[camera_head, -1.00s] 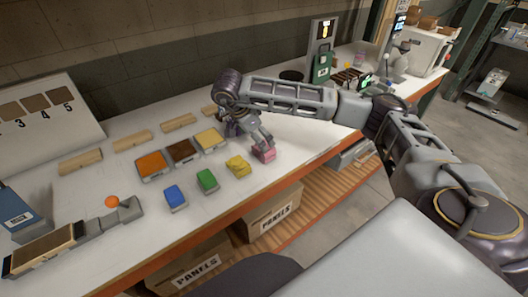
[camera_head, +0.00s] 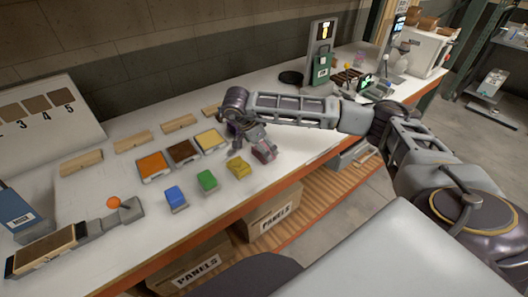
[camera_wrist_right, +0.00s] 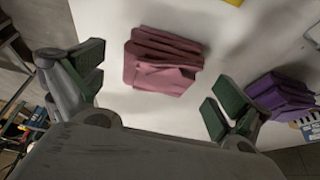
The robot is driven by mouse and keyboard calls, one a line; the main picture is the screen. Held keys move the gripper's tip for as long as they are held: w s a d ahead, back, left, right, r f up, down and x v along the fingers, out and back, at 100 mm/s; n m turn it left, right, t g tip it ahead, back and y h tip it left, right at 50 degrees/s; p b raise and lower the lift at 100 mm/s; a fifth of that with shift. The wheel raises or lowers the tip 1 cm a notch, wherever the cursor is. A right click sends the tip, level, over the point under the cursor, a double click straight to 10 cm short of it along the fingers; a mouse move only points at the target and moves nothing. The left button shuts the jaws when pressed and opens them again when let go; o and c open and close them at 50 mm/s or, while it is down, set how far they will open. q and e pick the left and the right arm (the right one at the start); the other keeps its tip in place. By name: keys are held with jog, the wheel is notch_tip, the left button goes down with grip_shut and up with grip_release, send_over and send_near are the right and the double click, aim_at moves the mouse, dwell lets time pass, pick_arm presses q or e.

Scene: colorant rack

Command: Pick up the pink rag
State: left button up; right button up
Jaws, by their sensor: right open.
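The pink rag (camera_head: 266,155) lies on the white bench, partly hidden by my right gripper (camera_head: 257,144) in the head view. In the right wrist view the pink rag (camera_wrist_right: 162,60) shows whole as a folded stack of cloth. My right gripper is open, with its green-padded fingers set apart on either side of the rag. The rag lies in line with the gap, beyond the fingertips, and no contact shows. My left gripper is in neither view.
Yellow (camera_head: 238,167), green (camera_head: 207,181) and blue (camera_head: 175,197) rags lie left of the pink one. A folded purple rag (camera_wrist_right: 280,97) lies close beside one finger in the wrist view. Colour trays (camera_head: 182,152) sit behind. The bench front edge is near.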

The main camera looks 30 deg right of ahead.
jog(key=shift+x, duration=1.35)
jog(key=c, duration=1.1)
